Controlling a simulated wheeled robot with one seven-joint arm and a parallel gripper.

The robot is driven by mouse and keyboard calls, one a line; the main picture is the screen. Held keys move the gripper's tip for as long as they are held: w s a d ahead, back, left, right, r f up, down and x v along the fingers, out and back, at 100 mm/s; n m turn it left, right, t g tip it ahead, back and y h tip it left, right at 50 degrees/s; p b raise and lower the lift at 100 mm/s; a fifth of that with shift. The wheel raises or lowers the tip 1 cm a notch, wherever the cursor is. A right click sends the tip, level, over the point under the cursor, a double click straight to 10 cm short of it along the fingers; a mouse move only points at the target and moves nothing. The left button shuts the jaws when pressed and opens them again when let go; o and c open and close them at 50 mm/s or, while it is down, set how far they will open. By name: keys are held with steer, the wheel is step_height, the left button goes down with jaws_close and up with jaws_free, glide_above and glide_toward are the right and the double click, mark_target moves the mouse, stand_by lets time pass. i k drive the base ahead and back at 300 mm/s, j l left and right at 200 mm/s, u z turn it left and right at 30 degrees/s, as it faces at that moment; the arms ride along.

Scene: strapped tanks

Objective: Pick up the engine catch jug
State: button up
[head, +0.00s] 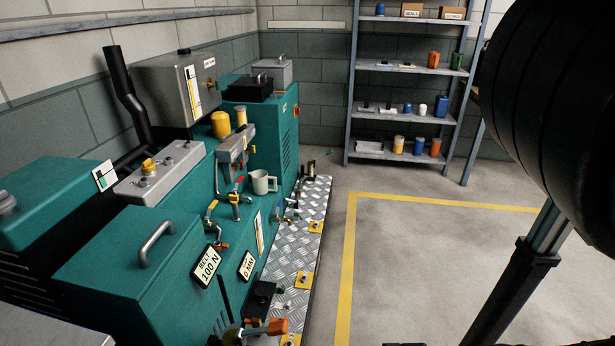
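A pale cream jug with a side handle (261,183) is at the near side of the green engine unit (130,268), beside brass valves (236,200) and below a grey metal fitting. It looks upright and is the only jug-like thing I make out on the engine. What lies directly under it is hard to tell. My gripper is not in view.
A diamond-plate strip (299,222) with small fittings runs along the engine's foot. Shelves (410,68) with cans and boxes stand at the back wall. A large dark rounded body (560,110) fills the upper right. The yellow-lined floor (420,265) is mostly clear.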

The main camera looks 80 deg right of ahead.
mark_target(259, 177)
steer(key=z, duration=1.75)
steer(key=u, duration=0.8)
steer(key=i+l+u, duration=0.15)
steer(key=l+u, duration=0.55)
steer(key=l, duration=0.25)
steer(key=l+u, duration=0.3)
steer(key=l, duration=0.2)
steer(key=l+u, duration=0.1)
steer(key=l, duration=0.6)
steer(key=l+u, duration=0.15)
steer(key=l, duration=0.55)
steer(key=k+l+u, duration=0.1)
steer(key=l, duration=0.6)
steer(key=l+u, duration=0.1)
steer(key=l, duration=0.6)
steer(key=k+l, duration=0.1)
steer(key=l, duration=0.7)
steer(key=k+l, duration=0.15)
steer(key=l, duration=0.2)
